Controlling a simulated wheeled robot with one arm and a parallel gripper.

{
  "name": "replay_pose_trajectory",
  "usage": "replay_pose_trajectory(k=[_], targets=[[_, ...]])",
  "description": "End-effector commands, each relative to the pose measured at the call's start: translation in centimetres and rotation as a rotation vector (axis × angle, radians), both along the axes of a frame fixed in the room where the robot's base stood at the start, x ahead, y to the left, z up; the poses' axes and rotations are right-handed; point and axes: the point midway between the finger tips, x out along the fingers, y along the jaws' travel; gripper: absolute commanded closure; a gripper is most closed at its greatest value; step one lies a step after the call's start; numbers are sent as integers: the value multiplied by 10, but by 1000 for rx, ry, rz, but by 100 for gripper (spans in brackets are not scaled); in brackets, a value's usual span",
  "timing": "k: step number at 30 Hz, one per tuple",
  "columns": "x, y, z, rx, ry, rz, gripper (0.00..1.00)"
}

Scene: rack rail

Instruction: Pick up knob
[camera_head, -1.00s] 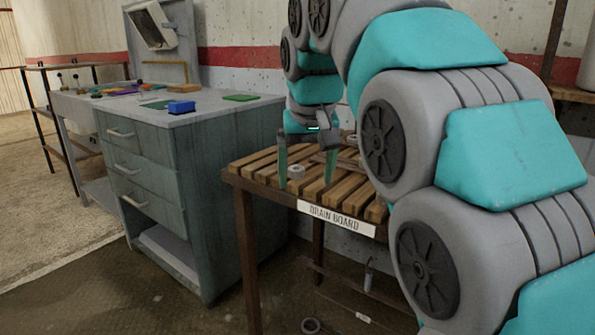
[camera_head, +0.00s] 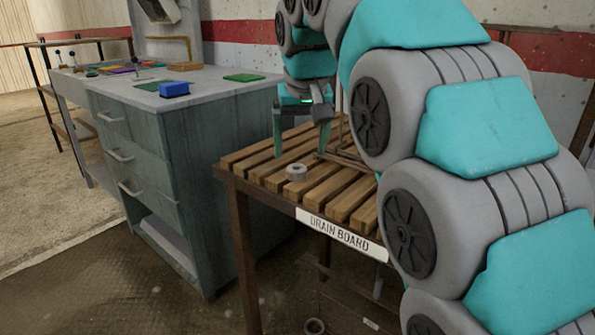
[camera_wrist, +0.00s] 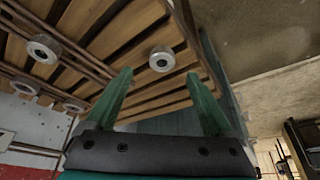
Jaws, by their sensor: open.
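A small grey round piece, which looks like the knob (camera_head: 296,172), lies on the wooden slats of the drain board (camera_head: 262,173). In the wrist view a grey round piece (camera_wrist: 162,58) shows just beyond the fingertips, and further similar pieces (camera_wrist: 43,50) lie to its left. I cannot tell for sure which of them is the knob. My gripper (camera_head: 300,149) is open and empty above the slats, behind the knob in the head view. In the wrist view my gripper (camera_wrist: 158,74) has its two green fingers spread, with nothing between them.
A grey drawer cabinet (camera_head: 185,150) stands left of the drain board, with a blue block (camera_head: 174,89) and a green plate (camera_head: 244,78) on top. A dark rack (camera_head: 345,159) sits on the board's right part.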

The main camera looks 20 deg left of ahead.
Motion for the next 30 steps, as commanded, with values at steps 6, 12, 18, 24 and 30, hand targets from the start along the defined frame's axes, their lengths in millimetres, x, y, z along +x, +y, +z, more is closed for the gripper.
replay_pose_trajectory(k=[6, 12, 18, 24, 30], targets=[[4, 3, -11, 0, 1, 0, 13], [13, 10, -35, -2, 3, 1, 13], [19, 13, -50, 2, -1, 0, 13], [19, 13, -50, 2, -1, 0, 16], [19, 13, -50, 0, -1, 0, 38]])
